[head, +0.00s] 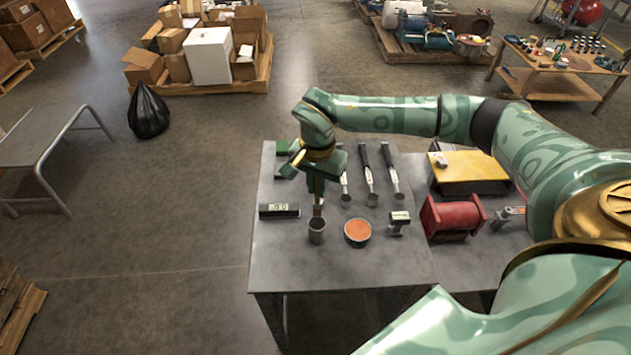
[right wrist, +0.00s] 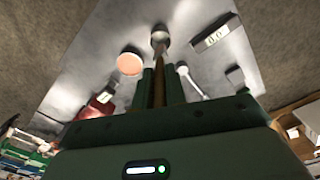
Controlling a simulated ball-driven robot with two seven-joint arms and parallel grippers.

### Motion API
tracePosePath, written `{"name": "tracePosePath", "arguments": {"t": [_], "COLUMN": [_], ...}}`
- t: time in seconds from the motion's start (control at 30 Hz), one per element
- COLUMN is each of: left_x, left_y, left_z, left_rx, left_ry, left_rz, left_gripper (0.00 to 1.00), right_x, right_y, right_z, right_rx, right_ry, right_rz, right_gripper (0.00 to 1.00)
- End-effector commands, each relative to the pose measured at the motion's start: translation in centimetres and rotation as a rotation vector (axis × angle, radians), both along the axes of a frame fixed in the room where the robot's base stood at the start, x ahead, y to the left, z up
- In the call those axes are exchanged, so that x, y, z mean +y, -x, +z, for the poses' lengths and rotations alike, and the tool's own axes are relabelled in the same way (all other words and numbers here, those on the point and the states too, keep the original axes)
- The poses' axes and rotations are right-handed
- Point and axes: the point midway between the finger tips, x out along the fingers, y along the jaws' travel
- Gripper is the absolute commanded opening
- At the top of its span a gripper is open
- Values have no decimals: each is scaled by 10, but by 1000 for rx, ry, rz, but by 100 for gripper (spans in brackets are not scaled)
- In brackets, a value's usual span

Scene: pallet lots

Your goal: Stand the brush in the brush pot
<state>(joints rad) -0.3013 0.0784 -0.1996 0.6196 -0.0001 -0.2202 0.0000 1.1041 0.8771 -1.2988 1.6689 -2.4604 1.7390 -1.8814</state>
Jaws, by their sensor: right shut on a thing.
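The brush pot (head: 317,236) is a small grey cylinder standing near the front of the grey table. It also shows at the top of the right wrist view (right wrist: 159,34). My right gripper (head: 318,194) points down just above the pot and is shut on the brush (head: 318,210). The brush hangs roughly upright, its lower end at or close over the pot's mouth. I cannot tell whether the tip is inside. In the right wrist view the brown brush (right wrist: 159,88) runs between the green fingers toward the pot. My left gripper is not in view.
A round orange-topped dish (head: 357,232) stands right of the pot. A dark display block (head: 279,211) lies left, a small display stand (head: 398,222) right. Several handled tools (head: 368,176) lie behind. A red spool (head: 454,215) and a yellow-topped block (head: 468,167) are farther right.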

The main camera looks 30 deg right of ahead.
Motion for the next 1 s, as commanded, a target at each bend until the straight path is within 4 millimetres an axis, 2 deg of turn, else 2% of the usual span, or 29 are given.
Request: {"name": "tracePosePath", "arguments": {"t": [0.03,0.2,0.7,1.0], "left_x": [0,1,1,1], "left_y": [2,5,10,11], "left_z": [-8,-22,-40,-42], "left_rx": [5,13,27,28], "left_ry": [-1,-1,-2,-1], "left_rz": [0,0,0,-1], "left_gripper": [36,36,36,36], "right_x": [0,0,1,1], "right_y": [0,0,0,0], "right_z": [-10,-26,-70,-77], "right_rx": [3,3,1,-1], "right_ry": [-1,1,0,-1], "right_rz": [0,2,1,2], "right_gripper": [0,0,0,0]}}
